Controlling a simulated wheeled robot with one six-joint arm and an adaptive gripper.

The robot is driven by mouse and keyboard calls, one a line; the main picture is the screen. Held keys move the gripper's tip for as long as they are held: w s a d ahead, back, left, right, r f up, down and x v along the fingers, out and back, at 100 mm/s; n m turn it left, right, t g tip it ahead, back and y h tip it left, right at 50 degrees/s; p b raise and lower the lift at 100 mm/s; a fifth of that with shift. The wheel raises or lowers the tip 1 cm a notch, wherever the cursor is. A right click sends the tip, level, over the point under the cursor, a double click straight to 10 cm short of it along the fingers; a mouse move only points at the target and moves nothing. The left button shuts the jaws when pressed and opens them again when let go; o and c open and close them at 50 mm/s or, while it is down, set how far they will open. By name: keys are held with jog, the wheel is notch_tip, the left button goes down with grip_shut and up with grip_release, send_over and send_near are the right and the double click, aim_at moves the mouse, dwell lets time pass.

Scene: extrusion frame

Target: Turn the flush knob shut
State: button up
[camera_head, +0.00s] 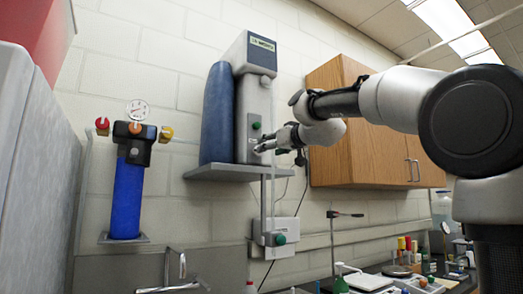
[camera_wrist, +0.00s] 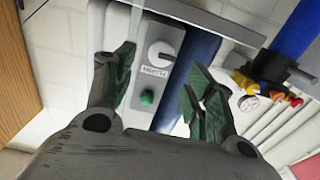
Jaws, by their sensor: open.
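The flush knob (camera_wrist: 159,54) is a round white knob with a dark pointer, on a grey plate on the front of the tall grey unit (camera_head: 254,92). In the wrist view the pointer lies roughly sideways, to the right. A small label sits between the knob and a green button (camera_wrist: 147,97); the button also shows in the head view (camera_head: 256,126). My gripper (camera_wrist: 160,72) is open and empty, its fingers apart on either side of the knob's plate. In the head view my gripper (camera_head: 264,147) is close to the unit's front and hides the knob. I cannot tell any contact.
The unit and a blue cylinder (camera_head: 217,115) stand on a grey wall shelf (camera_head: 215,173). A wooden cabinet (camera_head: 345,155) hangs close at the right. A blue filter with a gauge (camera_head: 128,195) is at the left. A small box (camera_head: 283,232) is below; bottles crowd the bench.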

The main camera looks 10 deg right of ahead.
jog(key=x, duration=0.7)
jog(key=c, duration=1)
